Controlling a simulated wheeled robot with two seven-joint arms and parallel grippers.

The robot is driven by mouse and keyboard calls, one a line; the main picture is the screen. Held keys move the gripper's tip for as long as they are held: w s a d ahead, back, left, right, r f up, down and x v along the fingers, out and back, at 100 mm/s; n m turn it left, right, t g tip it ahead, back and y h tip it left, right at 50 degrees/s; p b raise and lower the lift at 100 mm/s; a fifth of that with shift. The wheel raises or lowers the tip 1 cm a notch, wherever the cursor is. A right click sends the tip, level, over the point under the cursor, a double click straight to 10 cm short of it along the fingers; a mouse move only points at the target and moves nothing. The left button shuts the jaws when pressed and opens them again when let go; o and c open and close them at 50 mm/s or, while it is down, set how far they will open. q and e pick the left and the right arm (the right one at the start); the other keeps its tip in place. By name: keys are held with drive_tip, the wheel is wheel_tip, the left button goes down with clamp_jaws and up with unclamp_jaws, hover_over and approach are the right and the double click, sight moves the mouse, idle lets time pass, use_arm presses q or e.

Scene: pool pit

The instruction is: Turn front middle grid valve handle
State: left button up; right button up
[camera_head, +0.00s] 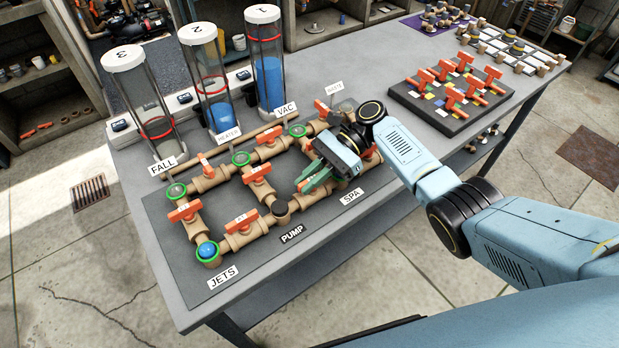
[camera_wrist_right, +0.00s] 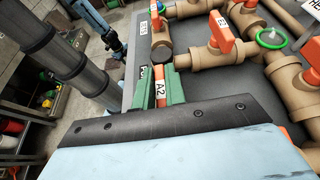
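A grid of tan pipes with orange valve handles (camera_head: 241,222) lies on a dark board on the table. My right gripper (camera_head: 316,180) is over the front row, between the PUMP label (camera_head: 292,234) and the SPA label (camera_head: 351,196). In the right wrist view, its green fingers (camera_wrist_right: 160,87) stand on both sides of an orange handle labelled A2 (camera_wrist_right: 160,74) and appear to press against it. The gripper hides this handle's valve body in the head view. My left gripper is in neither view.
Three clear cylinders (camera_head: 207,90) with white caps stand behind the grid. A dark board with several orange handles (camera_head: 449,90) lies to the right. Other valve handles (camera_wrist_right: 221,34) and pipes stand close to my right gripper. The table's front edge is clear.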

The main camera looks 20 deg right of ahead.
drive_tip(key=o, duration=0.4)
drive_tip(key=b+v, duration=0.2)
drive_tip(key=v, duration=1.1)
drive_tip(key=shift+d+b, duration=0.15)
drive_tip(key=shift+b, duration=0.25)
